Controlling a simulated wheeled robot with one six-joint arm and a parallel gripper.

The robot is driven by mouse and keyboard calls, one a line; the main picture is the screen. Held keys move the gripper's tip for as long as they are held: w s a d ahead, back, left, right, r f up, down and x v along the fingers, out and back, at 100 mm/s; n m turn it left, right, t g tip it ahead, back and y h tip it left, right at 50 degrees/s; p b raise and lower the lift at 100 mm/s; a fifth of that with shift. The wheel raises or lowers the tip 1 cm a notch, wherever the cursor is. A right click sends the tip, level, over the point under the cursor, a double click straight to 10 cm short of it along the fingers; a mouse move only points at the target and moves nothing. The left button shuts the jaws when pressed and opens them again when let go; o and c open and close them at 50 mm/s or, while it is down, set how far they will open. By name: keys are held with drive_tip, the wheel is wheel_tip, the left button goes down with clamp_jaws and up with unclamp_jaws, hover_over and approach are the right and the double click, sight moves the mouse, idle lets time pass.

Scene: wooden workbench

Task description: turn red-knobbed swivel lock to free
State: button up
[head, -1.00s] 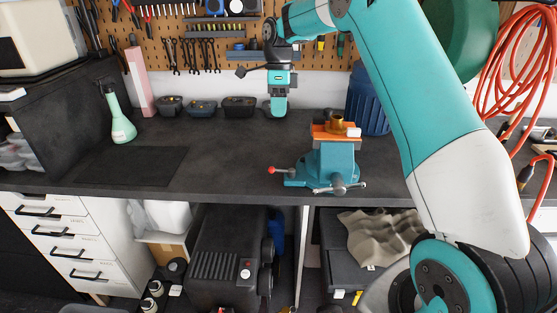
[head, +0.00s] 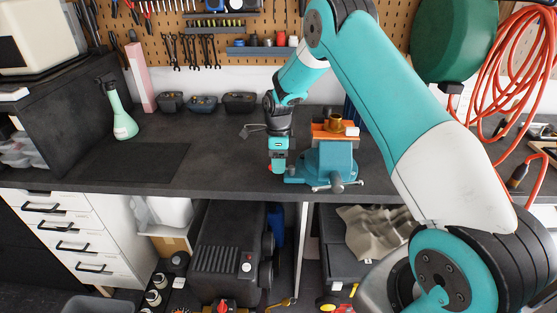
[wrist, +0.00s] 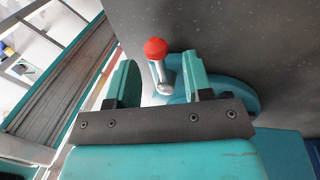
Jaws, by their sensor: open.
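The swivel lock's red knob (wrist: 155,49) sits on a short metal lever at the teal base of the vise (head: 325,163). In the wrist view the knob and lever show between the two teal fingers of my gripper (wrist: 160,68), with a gap visible on each side. My gripper is open and holds nothing. In the head view my gripper (head: 278,168) points down at the left end of the vise base. It largely covers the knob there, and only a little red shows at the fingertips.
The vise has orange jaws with a brass piece (head: 335,122) at the top and a metal handle (head: 337,186) in front. A dark mat (head: 140,163) and a green bottle (head: 122,122) are to the left. Small dark bins (head: 203,103) stand at the back wall.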

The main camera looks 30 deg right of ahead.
drive_tip(key=shift+f, duration=0.1)
clamp_jaws()
